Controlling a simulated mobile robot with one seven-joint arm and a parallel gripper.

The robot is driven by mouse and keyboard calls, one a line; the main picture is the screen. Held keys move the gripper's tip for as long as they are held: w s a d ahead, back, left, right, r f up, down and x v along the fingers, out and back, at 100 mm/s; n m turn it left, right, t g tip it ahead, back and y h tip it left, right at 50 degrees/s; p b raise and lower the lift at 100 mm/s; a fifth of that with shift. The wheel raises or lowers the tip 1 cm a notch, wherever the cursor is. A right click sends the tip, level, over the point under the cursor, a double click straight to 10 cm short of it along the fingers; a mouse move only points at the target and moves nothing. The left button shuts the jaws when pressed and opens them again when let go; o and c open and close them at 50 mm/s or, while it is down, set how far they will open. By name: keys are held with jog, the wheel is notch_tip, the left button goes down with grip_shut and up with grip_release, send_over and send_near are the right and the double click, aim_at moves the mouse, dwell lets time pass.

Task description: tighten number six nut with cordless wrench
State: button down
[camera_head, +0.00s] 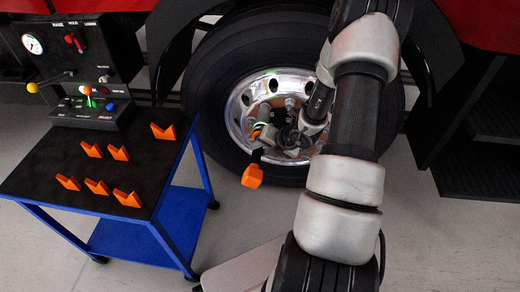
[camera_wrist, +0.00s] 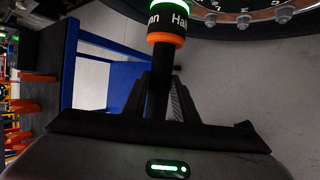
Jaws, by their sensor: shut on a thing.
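The cordless wrench (camera_head: 252,176) is in front of the wheel in the head view, its orange base hanging down and a green glow above. In the wrist view the wrench (camera_wrist: 166,38) shows as a black shaft with an orange ring and a lit green ring. My gripper (camera_wrist: 160,92) is shut on its black shaft. In the head view my gripper (camera_head: 281,137) is at the hub, partly hidden by my arm. The wheel (camera_head: 213,80) has a chrome rim with several nuts (camera_wrist: 243,20). I cannot tell which nut is number six, or whether the wrench touches a nut.
A blue cart (camera_head: 150,243) with a black top stands left of the wheel. It carries several orange holders (camera_head: 127,198) and a control panel (camera_head: 88,55) with a gauge and levers. Black steps (camera_head: 490,115) are at the right. The floor below the wheel is clear.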

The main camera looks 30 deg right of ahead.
jog(key=shift+w+d+r+p, duration=0.15)
jog(key=shift+w+d+p, duration=0.2)
jog(key=shift+w, duration=0.2)
jog(key=shift+w+d, duration=0.15)
jog(key=shift+w, duration=0.2)
jog(key=c, duration=2.3)
grip_release()
grip_shut()
